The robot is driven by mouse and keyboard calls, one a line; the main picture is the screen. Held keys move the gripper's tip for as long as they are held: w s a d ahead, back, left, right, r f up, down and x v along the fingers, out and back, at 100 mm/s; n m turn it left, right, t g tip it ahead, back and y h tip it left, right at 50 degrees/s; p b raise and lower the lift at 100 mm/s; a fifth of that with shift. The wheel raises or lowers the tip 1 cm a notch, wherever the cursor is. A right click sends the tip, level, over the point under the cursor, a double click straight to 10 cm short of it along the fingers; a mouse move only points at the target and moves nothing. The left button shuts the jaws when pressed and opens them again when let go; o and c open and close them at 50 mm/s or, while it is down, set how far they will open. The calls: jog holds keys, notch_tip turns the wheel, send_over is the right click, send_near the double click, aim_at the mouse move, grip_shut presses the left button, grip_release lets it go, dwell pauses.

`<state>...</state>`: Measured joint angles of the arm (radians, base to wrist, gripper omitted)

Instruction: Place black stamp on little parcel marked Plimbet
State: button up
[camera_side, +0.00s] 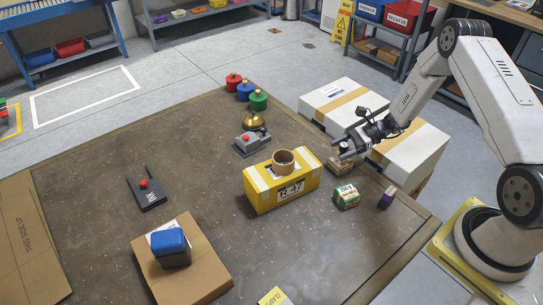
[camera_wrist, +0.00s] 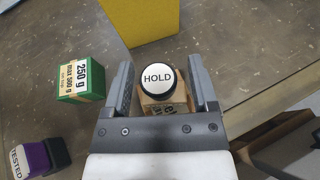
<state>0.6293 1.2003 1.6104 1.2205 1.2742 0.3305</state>
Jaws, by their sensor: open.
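The black stamp (camera_wrist: 158,94) has a round white top reading HOLD. In the wrist view it stands upright on a little brown parcel (camera_wrist: 180,103), whose printing is mostly hidden, so I cannot read the name. My gripper (camera_wrist: 158,66) is open, with one finger on each side of the stamp and a visible gap to each. In the side view, my gripper (camera_side: 350,147) is at the right side of the work table, just above the little parcel (camera_side: 339,165). The stamp is partly hidden there by the fingers.
A yellow box (camera_side: 283,190) carrying a cardboard ring stands left of the parcel. A green 250 g block (camera_side: 345,197) and a purple TESTED stamp (camera_side: 386,198) stand nearby in front. Large white cartons (camera_side: 342,103) stand close behind.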

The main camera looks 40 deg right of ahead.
jog(key=v, duration=1)
jog(key=shift+d, duration=0.35)
jog(key=shift+s+r, duration=0.1)
jog(key=s+a+r+n+g+h, duration=0.1)
jog(key=s+a+r+n+h, duration=0.4)
jog(key=a+n, duration=0.5)
jog(key=s+a+r+n+g+h, duration=0.1)
jog(key=s+a+r+n+h, duration=0.4)
jog(key=a+n, duration=0.5)
notch_tip(320, 180, up, 3)
jog(key=shift+a+f+n+g+h, duration=0.15)
jog(key=shift+n+g+h, duration=0.15)
jog(key=shift+n+h, duration=0.9)
